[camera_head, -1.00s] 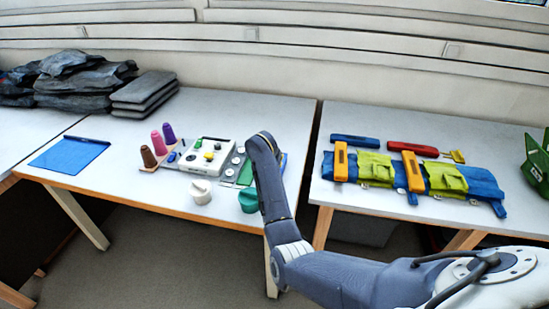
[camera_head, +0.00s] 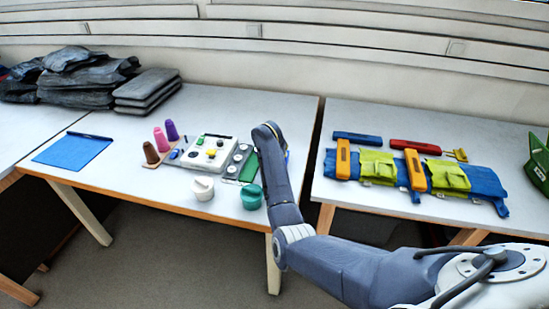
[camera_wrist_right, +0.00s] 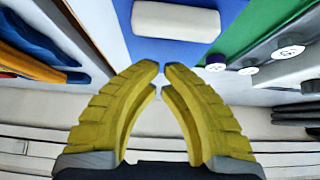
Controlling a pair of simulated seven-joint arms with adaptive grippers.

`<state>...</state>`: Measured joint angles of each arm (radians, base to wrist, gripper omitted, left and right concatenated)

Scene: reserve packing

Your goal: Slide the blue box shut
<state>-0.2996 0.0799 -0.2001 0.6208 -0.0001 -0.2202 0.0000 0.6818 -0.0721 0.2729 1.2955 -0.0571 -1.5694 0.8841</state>
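A blue box (camera_wrist_right: 190,53) shows at the top of the right wrist view, with a white block (camera_wrist_right: 176,21) on or in it; I cannot tell which. In the head view only a blue sliver of it seems to show beside my right arm, which hides the rest. My right gripper (camera_wrist_right: 161,66) has its yellow fingertips almost together, with nothing seen between them. The tips point at the blue box's near edge; whether they touch is unclear. My left gripper is not in view.
A green panel (camera_wrist_right: 240,35) and a grey strip with white knobs lie beside the box. A teal pot (camera_head: 250,197) and a white pot (camera_head: 203,188) stand at the front edge. The right table (camera_head: 335,195) holds a blue tool roll (camera_head: 485,180) and a long blue case (camera_head: 357,138).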

